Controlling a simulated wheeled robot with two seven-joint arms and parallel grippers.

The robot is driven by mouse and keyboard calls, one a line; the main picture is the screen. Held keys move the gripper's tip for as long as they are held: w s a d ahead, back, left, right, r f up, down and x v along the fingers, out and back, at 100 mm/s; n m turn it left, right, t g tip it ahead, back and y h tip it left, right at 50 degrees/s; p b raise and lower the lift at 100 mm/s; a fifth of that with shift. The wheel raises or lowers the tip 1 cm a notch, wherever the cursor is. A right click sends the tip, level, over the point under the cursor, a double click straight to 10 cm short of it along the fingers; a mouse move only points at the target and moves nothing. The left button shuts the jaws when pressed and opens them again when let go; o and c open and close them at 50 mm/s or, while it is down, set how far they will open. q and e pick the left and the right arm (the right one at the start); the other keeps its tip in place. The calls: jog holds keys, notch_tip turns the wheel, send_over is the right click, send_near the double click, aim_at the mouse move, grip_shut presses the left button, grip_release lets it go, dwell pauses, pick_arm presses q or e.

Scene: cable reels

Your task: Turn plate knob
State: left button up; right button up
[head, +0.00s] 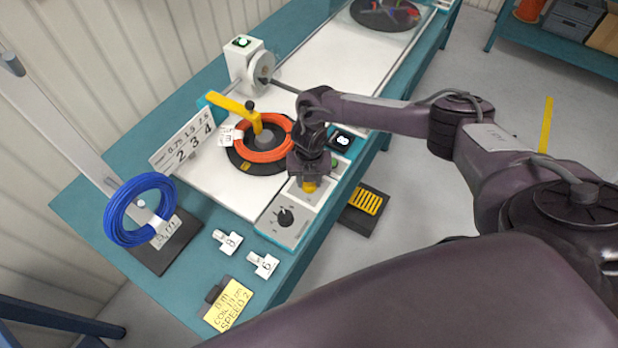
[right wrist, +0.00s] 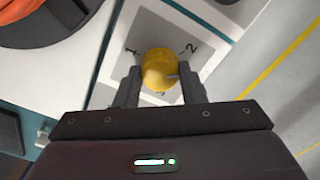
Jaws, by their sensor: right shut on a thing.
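The plate knob is a yellow round knob (head: 309,186) on a white panel at the front right of the machine. In the right wrist view the knob (right wrist: 160,70) sits between the marks 1 and 2, on a pale square plate (right wrist: 205,45). My right gripper (head: 309,178) comes down on it from above, and in the right wrist view its two fingers (right wrist: 158,84) are on either side of the knob, shut on it. The gripper hides part of the knob in the head view. My left gripper is not in view.
A black knob (head: 285,217) is on the panel to the left. An orange cable coil (head: 264,153) lies on a black round plate behind. A blue coil (head: 140,209) hangs on a stand at left. A yellow note (head: 229,303) and white tags (head: 228,241) lie in front.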

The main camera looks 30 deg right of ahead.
jog(key=m+p, duration=0.1)
jog(key=m, duration=0.4)
jog(key=shift+r+m+p, duration=0.1)
jog(key=shift+m+p, duration=0.2)
jog(key=m+p, duration=0.2)
jog(key=m, duration=0.3)
jog(key=shift+m, duration=0.3)
jog(key=m+p, duration=0.2)
jog(key=m, duration=0.2)
jog(key=shift+m+p, duration=0.4)
jog(key=shift+m, duration=1.3)
jog(key=shift+w, duration=0.1)
jog(key=o, duration=1)
